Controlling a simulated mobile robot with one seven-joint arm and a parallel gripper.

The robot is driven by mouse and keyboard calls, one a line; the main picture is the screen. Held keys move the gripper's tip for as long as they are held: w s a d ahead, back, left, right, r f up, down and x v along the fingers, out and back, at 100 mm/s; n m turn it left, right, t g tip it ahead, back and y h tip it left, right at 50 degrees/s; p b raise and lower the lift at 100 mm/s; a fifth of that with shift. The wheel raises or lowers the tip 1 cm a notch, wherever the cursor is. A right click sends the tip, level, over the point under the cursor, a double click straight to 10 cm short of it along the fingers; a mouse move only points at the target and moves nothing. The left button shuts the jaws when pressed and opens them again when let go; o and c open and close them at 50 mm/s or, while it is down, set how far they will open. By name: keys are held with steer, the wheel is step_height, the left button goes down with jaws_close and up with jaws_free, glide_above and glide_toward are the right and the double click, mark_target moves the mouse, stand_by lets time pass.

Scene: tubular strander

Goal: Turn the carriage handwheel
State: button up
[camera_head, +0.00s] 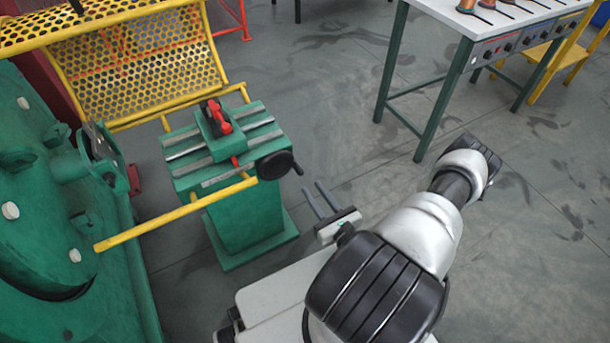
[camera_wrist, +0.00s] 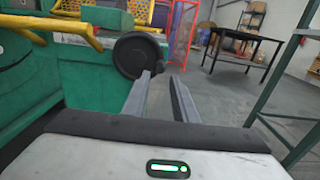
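The carriage handwheel (camera_head: 274,165) is a black disc on the right side of the green carriage (camera_head: 240,222), with a small crank handle (camera_head: 297,168) at its right edge. In the wrist view the handwheel (camera_wrist: 138,56) stands beyond my fingertips, a little left of them. My gripper (camera_head: 318,196) is open and empty, to the lower right of the handwheel and apart from it. Its two grey fingers also show in the wrist view (camera_wrist: 161,82), with a clear gap between them. A red-and-black tool part (camera_head: 217,118) sits on top of the carriage.
A yellow rail (camera_head: 170,216) runs in front of the carriage. A yellow perforated guard (camera_head: 150,60) stands behind it, and a large green machine (camera_head: 50,220) is at left. A green-legged bench (camera_head: 393,60) stands at upper right. The grey floor (camera_head: 340,120) between is clear.

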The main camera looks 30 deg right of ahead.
steer(key=s, duration=0.7)
steer(key=shift+d+p, duration=0.15)
steer(key=shift+p, duration=0.2)
